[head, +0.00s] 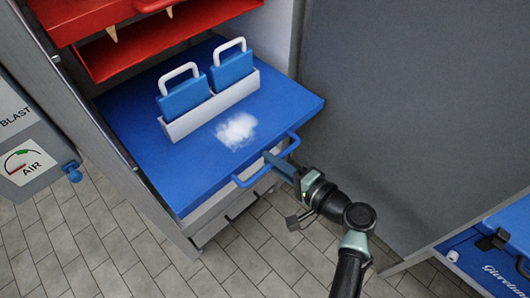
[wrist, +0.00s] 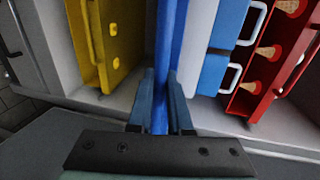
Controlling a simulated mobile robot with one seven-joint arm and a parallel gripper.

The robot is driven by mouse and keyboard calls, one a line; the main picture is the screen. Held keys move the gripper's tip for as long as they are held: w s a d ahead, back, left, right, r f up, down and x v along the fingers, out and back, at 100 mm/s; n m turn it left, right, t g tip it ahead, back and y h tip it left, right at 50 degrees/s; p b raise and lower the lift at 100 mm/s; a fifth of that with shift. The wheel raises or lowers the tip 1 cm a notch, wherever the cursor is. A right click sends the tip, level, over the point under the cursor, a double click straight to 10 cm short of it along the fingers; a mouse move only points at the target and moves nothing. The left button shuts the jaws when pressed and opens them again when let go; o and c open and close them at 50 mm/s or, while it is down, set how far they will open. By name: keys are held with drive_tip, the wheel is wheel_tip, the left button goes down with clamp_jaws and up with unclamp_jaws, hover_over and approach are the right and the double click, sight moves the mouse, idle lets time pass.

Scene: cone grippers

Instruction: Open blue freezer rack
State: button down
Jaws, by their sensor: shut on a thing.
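The blue freezer rack (head: 140,150) is a flat blue tray that sticks out from the front of the grey freezer in the head view. Its blue bar handle (head: 246,181) runs along the front edge. My gripper (head: 270,161) is shut on the handle near its middle. In the wrist view, my gripper (wrist: 160,108) has one finger on each side of a blue strip, and the rack (wrist: 172,35) shows edge-on beyond. The exact contact is partly hidden. On the rack stand a white holder (head: 214,117) with two blue white-handled blocks and a white misty patch (head: 237,130).
A red rack (head: 190,28) with cones is above the blue one. A yellow rack (wrist: 110,40) shows in the wrist view. A grey blast-air box (head: 25,140) with a blue knob stands at left. A blue Giardino-like lettered unit (head: 500,245) is at lower right. Tiled floor (head: 90,250) is clear.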

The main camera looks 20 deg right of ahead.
drive_tip(key=f+p+v, duration=0.1)
drive_tip(key=f+v, duration=0.1)
drive_tip(key=v, duration=1)
drive_tip(key=shift+s+f, duration=0.3)
drive_tip(key=shift+s, duration=0.15)
drive_tip(key=shift+d, duration=0.15)
drive_tip(key=c, duration=0.8)
unclamp_jaws()
drive_tip(key=shift+s, duration=0.15)
drive_tip(key=shift+c, duration=0.2)
drive_tip(key=v, duration=1.2)
drive_tip(key=shift+s, duration=0.4)
drive_tip(key=shift+w+d, duration=0.1)
drive_tip(key=shift+d, duration=0.05)
